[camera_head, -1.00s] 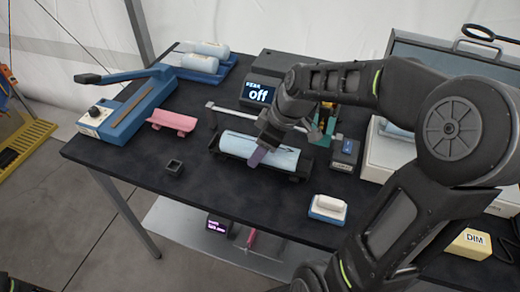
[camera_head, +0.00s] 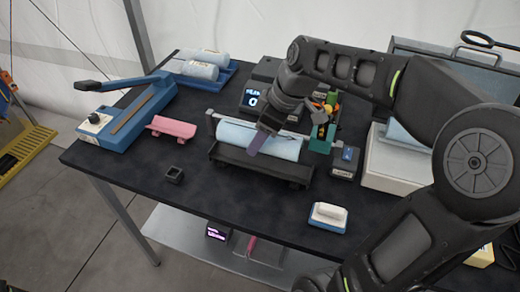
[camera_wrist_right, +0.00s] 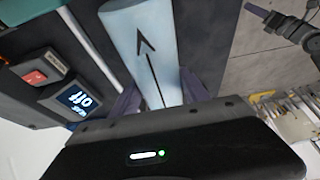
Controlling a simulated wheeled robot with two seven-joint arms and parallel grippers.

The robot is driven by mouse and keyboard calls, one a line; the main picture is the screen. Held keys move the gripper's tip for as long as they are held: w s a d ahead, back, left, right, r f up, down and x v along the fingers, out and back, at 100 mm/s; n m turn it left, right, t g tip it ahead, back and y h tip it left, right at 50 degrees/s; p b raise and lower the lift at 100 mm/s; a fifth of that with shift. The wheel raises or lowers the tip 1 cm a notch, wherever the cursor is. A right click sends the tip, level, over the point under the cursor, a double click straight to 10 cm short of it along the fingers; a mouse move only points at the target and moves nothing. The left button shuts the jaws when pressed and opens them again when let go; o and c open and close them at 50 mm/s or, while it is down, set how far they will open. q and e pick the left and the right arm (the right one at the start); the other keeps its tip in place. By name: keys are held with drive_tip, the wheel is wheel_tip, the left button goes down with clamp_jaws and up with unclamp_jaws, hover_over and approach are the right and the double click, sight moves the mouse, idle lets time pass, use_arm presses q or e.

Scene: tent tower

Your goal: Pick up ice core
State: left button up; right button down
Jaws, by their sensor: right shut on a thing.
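The ice core (camera_head: 286,148) is a pale blue cylinder with a dark line on it, above a black cradle (camera_head: 240,161) in the middle of the table. My right gripper (camera_head: 259,142) comes down over it and is shut on it. In the right wrist view the core (camera_wrist_right: 143,40) lies between the purple-grey fingers of the gripper (camera_wrist_right: 158,98), and a black arrow shows on its side. The core looks raised a little above the cradle. My left gripper is not in view.
A blue lever tool (camera_head: 130,115) and pink cradle (camera_head: 172,127) are at left. More cores (camera_head: 195,70) lie on a blue tray behind. A display box (camera_head: 254,98) and small boxes (camera_head: 345,160) crowd the core. A white-topped block (camera_head: 328,214) sits in front.

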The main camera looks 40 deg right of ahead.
wheel_tip(320, 180, up, 3)
drive_tip(key=shift+r, duration=0.15)
idle(0.7)
